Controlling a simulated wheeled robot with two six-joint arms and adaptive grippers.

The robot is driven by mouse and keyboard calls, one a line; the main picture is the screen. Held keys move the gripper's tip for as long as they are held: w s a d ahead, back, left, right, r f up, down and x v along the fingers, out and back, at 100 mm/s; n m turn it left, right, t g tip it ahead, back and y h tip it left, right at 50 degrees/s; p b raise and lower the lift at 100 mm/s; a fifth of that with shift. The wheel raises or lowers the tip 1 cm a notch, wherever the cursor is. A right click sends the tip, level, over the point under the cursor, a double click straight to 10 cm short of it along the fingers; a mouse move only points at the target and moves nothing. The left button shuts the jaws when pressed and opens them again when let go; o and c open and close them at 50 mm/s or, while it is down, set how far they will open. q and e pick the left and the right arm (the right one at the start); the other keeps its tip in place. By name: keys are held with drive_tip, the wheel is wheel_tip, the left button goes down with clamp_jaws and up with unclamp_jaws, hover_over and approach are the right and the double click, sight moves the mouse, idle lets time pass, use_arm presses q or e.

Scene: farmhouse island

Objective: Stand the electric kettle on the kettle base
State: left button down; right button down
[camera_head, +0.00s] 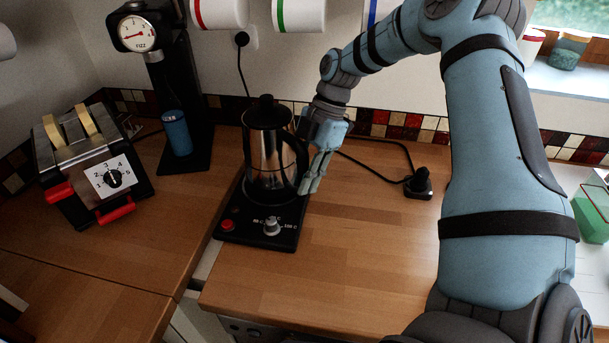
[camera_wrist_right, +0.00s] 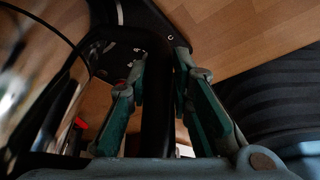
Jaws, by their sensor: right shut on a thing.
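The electric kettle (camera_head: 268,155), a shiny steel body with black lid and handle, stands upright over the black kettle base (camera_head: 256,236). I cannot tell whether its bottom is fully seated. The base has a red button and a silver knob at its front. My right gripper (camera_head: 312,178) is at the kettle's right side, shut on its handle. In the right wrist view, the black handle (camera_wrist_right: 157,110) runs between the two green-padded fingers, with the kettle's steel side (camera_wrist_right: 45,60) blurred at left. My left gripper is not in view.
A toaster (camera_head: 92,165) and a black soda machine with a blue cylinder (camera_head: 177,133) stand to the left. A cable runs behind the base to a black plug (camera_head: 418,184). The wooden counter (camera_head: 350,260) in front is clear. A gap between counters lies left of the base.

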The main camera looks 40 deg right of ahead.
drive_tip(key=shift+r, duration=0.2)
drive_tip(key=shift+f+b, duration=0.55)
drive_tip(key=shift+f, duration=0.15)
idle(0.3)
drive_tip(key=c, duration=1.3)
unclamp_jaws()
drive_tip(key=shift+s+r, duration=0.1)
drive_tip(key=shift+s, duration=0.05)
drive_tip(key=shift+c, duration=0.2)
drive_tip(key=o, duration=0.5)
drive_tip(key=shift+o, duration=0.2)
